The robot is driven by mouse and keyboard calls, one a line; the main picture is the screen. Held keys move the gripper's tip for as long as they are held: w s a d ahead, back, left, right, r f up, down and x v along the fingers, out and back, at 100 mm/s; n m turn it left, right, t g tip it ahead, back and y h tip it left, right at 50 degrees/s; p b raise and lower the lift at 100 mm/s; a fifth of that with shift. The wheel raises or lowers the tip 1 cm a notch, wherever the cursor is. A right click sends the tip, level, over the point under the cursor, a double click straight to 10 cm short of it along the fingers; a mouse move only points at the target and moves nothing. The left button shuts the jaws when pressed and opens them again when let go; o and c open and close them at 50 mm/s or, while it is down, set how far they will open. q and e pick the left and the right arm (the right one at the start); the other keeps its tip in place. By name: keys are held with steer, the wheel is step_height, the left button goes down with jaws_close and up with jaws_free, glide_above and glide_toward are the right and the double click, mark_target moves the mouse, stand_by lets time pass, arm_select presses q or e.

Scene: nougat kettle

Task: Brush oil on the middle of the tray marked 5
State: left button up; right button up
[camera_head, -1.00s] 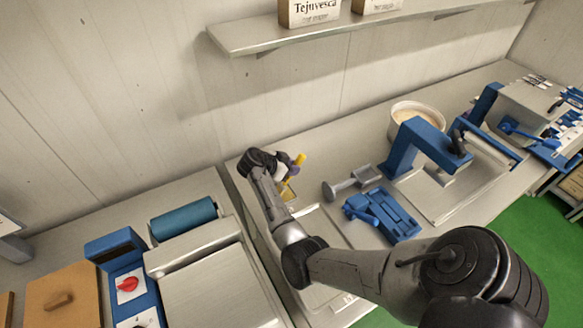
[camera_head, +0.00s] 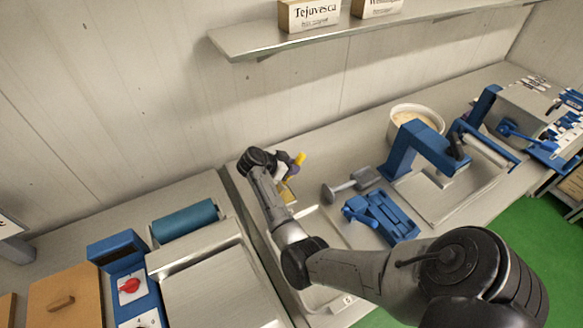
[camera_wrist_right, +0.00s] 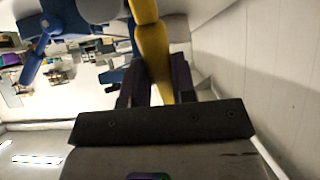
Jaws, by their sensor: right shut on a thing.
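My right gripper (camera_head: 284,167) is at the back end of a shallow metal tray (camera_head: 325,229), beside the wall. It is shut on a yellow-handled brush (camera_head: 299,159). In the right wrist view the yellow handle (camera_wrist_right: 152,50) runs up between the dark fingers (camera_wrist_right: 155,82). The bristles are not clear. A small yellowish patch or dish (camera_head: 288,194) shows just below the gripper; I cannot tell if the brush touches it. The tray has a small label (camera_head: 348,299) at its front, too small to read surely. My right arm covers part of the tray. My left gripper is out of view.
A metal scoop-like tool (camera_head: 350,184) and a blue device (camera_head: 384,215) lie right of the tray. A blue press (camera_head: 425,145) and a white tub (camera_head: 415,115) stand farther right. A teal roller machine (camera_head: 185,221) stands left. A shelf (camera_head: 260,38) hangs above.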

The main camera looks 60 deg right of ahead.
mark_target(299, 157)
steer(key=shift+r+p, duration=1.25)
steer(key=shift+r, duration=0.95)
steer(key=shift+r+p, duration=0.3)
steer(key=shift+r, duration=0.1)
